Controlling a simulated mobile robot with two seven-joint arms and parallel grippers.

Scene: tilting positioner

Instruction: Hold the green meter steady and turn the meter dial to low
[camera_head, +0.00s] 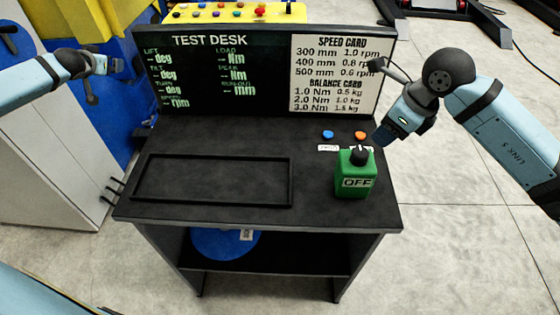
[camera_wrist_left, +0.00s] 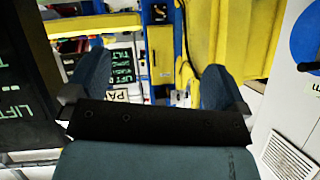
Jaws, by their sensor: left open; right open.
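The green meter (camera_head: 346,188) stands upright near the right front of the black desk, with a label reading OFF on its front. Its black dial (camera_head: 359,157) sits on top; the setting it points at is too small to read. My right gripper (camera_head: 383,138) is open, above and just right of the meter, apart from it and pointing down toward the desk. My left gripper (camera_head: 117,65) is open and empty, left of the desk's display panel and far from the meter. In the left wrist view its two fingers (camera_wrist_left: 152,88) stand wide apart with nothing between them.
The desk (camera_head: 240,135) has an empty black-rimmed tray area (camera_head: 291,182) at left. Blue (camera_head: 328,134) and orange (camera_head: 361,135) buttons sit behind the meter. A display panel (camera_head: 222,75) and speed card (camera_head: 335,75) rise at the back. A blue round thing (camera_head: 215,243) lies on the lower shelf.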

